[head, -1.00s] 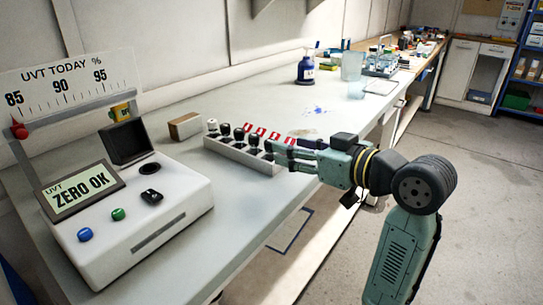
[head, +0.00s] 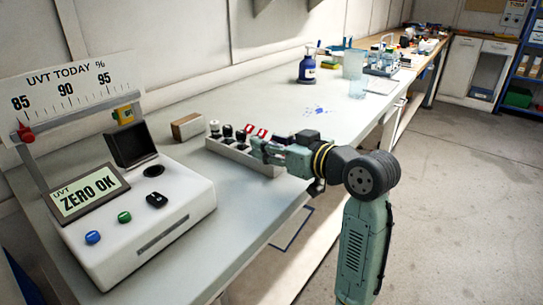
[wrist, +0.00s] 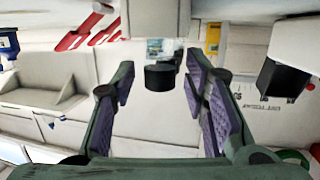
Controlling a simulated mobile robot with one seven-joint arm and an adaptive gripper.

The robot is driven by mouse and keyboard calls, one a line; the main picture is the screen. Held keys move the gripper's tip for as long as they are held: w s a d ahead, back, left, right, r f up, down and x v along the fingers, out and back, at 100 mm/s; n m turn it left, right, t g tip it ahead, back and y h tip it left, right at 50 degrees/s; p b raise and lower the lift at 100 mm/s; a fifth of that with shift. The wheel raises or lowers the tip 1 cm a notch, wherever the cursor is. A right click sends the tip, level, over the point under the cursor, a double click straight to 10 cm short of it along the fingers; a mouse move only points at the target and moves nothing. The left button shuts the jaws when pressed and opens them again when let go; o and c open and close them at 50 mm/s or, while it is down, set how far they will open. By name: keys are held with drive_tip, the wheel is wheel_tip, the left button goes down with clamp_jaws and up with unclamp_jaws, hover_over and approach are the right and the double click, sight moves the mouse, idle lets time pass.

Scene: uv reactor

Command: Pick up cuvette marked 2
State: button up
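The cuvette rack (head: 213,143) is a pale strip on the bench, with several capped cuvettes in it. Dark-capped cuvettes (head: 227,131) and a pale-capped one (head: 214,125) stand at its left end. I cannot read any number, so I cannot tell which is marked 2. My gripper (head: 260,150) is low over the right part of the rack and hides what stands there. In the wrist view my gripper (wrist: 159,75) is open, with a dark cylindrical cap (wrist: 160,77) between its purple-padded fingers, apart from both.
The white UVT reader (head: 160,210) shows ZERO OK and stands left of the rack, its dark lid (head: 132,146) raised. Red tags (head: 257,132) stand behind the rack. A wooden block (head: 187,126) lies behind its left end. The bench beyond holds a blue bottle (head: 307,66).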

clamp_jaws()
drive_tip(key=shift+r, duration=0.15)
idle(0.4)
